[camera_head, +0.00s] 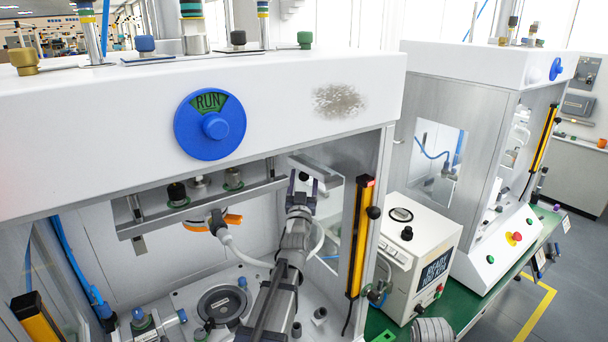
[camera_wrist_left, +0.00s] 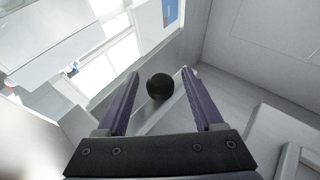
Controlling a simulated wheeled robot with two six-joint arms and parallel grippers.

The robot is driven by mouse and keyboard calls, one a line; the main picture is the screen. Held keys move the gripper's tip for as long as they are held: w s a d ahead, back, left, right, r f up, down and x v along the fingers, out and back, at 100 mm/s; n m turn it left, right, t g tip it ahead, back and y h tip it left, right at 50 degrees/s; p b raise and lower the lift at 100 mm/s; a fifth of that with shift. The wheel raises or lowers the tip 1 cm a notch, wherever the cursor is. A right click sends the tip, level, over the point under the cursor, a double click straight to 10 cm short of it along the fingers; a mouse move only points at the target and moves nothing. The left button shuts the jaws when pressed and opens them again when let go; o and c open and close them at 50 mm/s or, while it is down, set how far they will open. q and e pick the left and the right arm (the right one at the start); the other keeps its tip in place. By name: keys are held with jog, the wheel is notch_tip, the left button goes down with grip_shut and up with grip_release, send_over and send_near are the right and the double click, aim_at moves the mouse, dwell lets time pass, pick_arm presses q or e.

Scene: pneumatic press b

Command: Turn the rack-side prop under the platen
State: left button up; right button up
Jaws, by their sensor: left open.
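The platen (camera_head: 200,205) is a grey plate under the white press head, with small fittings on top. My left gripper (camera_head: 303,182) reaches in at its right end, fingers pointing up and away. In the left wrist view my left gripper (camera_wrist_left: 160,74) is open, and a black ball knob (camera_wrist_left: 160,88) shows between its fingers, with no visible grip on it. A pale bar runs beside the knob; I cannot tell for certain whether they are the rack-side prop. In the head view the gripper and arm hide most of that spot. My right gripper is not in view.
A blue RUN dial (camera_head: 210,125) is on the press front. A yellow-black light-curtain post (camera_head: 360,236) stands close right of my left arm. A round dark fixture (camera_head: 222,303) sits on the press bed. A white instrument box (camera_head: 417,248) stands on the green bench outside.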

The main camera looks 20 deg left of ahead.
pick_arm(q)
grip_shut()
dwell(0.6)
dwell(0.9)
